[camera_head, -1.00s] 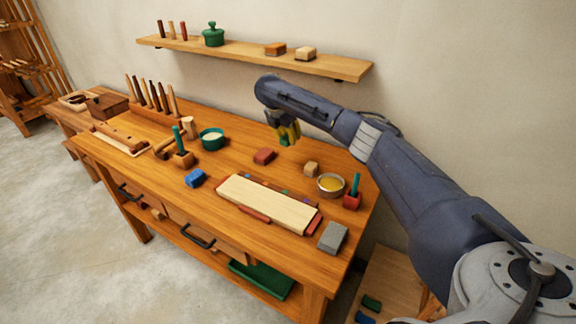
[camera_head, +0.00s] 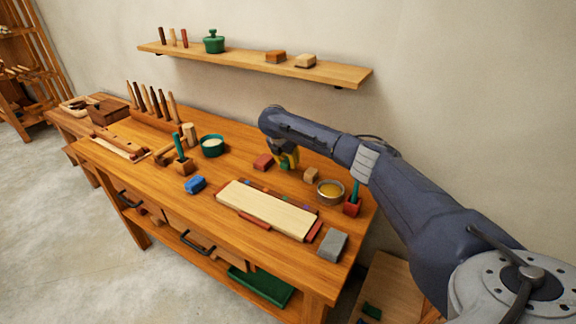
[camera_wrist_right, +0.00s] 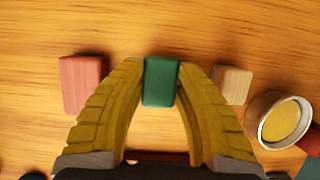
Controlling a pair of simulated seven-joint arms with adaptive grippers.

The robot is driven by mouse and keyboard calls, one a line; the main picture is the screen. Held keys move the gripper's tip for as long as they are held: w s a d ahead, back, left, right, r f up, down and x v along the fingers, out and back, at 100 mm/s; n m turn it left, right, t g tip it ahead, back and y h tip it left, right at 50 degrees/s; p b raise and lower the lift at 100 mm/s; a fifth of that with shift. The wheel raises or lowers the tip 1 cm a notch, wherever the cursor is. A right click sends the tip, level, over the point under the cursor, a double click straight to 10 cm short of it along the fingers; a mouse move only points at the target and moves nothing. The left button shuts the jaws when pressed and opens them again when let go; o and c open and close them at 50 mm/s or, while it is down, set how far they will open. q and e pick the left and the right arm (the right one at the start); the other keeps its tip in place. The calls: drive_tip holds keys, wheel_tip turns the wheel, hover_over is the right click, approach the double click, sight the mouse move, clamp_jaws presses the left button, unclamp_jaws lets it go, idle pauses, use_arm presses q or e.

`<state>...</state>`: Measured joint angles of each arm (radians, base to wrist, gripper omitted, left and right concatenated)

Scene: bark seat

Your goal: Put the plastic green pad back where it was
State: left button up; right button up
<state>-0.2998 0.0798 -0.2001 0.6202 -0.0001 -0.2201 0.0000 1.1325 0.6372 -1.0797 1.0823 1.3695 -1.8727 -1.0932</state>
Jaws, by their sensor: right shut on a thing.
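The green pad (camera_wrist_right: 160,80) is a small dark green block with rounded corners, held between the two yellow fingers of my right gripper (camera_wrist_right: 160,95) in the right wrist view. In the head view my right gripper (camera_head: 288,160) is low over the back of the workbench, between a red block (camera_head: 263,162) and a tan block (camera_head: 311,175). The pad itself is mostly hidden there by the fingers. I cannot tell whether it touches the bench top. My left gripper is not in view.
A bowl of yellow contents (camera_head: 330,191) and a red holder (camera_head: 352,206) stand right of the gripper. A pale board (camera_head: 266,208) lies in front, with a blue block (camera_head: 195,185) to its left and a grey block (camera_head: 332,244) to its right. A wall shelf (camera_head: 240,62) hangs behind.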

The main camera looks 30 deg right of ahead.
drive_tip(key=shift+f, duration=1)
drive_tip(key=o, duration=1.2)
drive_tip(key=shift+f, duration=0.1)
drive_tip(key=shift+c, duration=0.2)
drive_tip(key=v, duration=1.2)
